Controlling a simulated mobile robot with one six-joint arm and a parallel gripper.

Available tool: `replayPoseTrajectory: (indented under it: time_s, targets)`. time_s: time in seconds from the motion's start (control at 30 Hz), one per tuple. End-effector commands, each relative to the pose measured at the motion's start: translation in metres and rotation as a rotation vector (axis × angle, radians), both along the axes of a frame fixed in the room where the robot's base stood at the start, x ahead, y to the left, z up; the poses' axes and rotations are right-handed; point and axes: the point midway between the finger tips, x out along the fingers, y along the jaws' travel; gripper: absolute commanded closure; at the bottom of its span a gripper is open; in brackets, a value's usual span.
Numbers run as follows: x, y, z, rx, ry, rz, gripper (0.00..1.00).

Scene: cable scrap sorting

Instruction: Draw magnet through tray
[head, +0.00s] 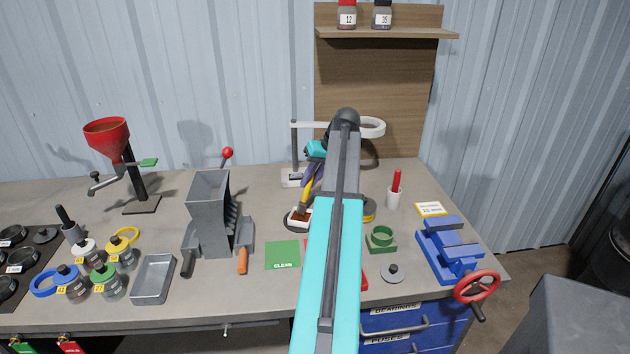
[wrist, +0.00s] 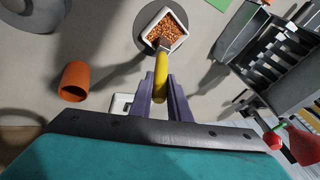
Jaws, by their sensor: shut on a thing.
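The magnet (head: 306,189) is a wand with a yellow handle and a dark lower end. My gripper (head: 312,172) is shut on its handle. In the wrist view, the purple fingers of my gripper (wrist: 161,86) pinch the yellow handle of the magnet (wrist: 161,70). The tray (head: 298,225) is small, white and square, and stands on a dark round base. In the wrist view, the tray (wrist: 143,37) holds copper-coloured granules. The magnet's lower end is over the granules near one rim; I cannot tell whether it touches them. My arm hides part of the bench right of the tray.
A grey hopper machine (head: 209,205) with a red-knobbed lever (head: 227,152) stands left of the tray. A green CLEAN mat (head: 282,254) lies in front. A white stand (head: 294,150) rises behind. A blue vise (head: 448,250) is at right. An orange cup (wrist: 73,80) shows in the wrist view.

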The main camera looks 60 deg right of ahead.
Motion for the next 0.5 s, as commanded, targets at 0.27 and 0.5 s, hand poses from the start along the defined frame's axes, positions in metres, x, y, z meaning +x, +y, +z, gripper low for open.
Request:
replayPoseTrajectory:
  time_s: [0.27,0.5]
  targets:
    - [0.0074,0.0017,0.0001,-0.001,-0.001,0.001,1.0]
    - [0.0069,0.002,0.0001,-0.001,-0.001,0.001,1.0]
